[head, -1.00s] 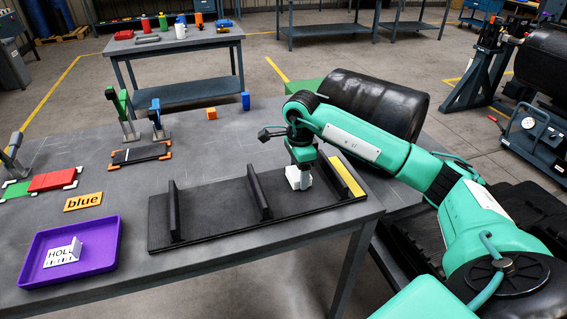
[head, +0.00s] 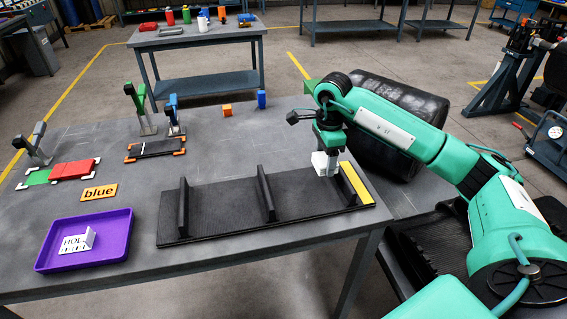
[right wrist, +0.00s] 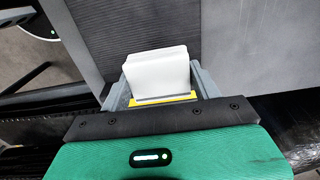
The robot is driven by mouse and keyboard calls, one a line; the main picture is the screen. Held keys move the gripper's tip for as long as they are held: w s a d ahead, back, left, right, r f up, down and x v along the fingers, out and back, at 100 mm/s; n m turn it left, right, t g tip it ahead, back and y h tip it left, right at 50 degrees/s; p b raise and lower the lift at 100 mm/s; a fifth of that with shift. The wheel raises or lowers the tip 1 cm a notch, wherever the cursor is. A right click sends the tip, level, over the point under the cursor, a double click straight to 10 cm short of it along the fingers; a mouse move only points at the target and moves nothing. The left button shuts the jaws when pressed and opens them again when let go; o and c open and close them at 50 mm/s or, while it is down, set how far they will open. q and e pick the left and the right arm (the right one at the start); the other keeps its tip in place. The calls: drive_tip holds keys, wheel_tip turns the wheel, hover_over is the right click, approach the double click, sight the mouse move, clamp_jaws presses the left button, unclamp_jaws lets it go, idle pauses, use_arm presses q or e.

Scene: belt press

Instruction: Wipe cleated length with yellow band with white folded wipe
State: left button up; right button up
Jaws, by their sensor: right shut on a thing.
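The cleated length (head: 225,204) is a dark flat belt piece with upright cleats, lying on the grey table. A yellow band (head: 355,184) crosses its right end. My right gripper (head: 327,150) is shut on the white folded wipe (head: 325,164), over the belt's far side just left of the yellow band. Whether the wipe touches the belt is unclear. The right wrist view also shows the wipe (right wrist: 157,74) between the fingers, with a strip of yellow below it. My left gripper is out of view.
A purple tray (head: 127,240) holding a white lettered piece stands at front left. A black roller (head: 397,110) lies beyond the belt's right end.

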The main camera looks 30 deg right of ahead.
wheel_tip(320, 180, up, 3)
drive_tip(key=shift+a+f+p, duration=0.1)
drive_tip(key=shift+f+p, duration=0.05)
drive_tip(key=shift+p, duration=0.4)
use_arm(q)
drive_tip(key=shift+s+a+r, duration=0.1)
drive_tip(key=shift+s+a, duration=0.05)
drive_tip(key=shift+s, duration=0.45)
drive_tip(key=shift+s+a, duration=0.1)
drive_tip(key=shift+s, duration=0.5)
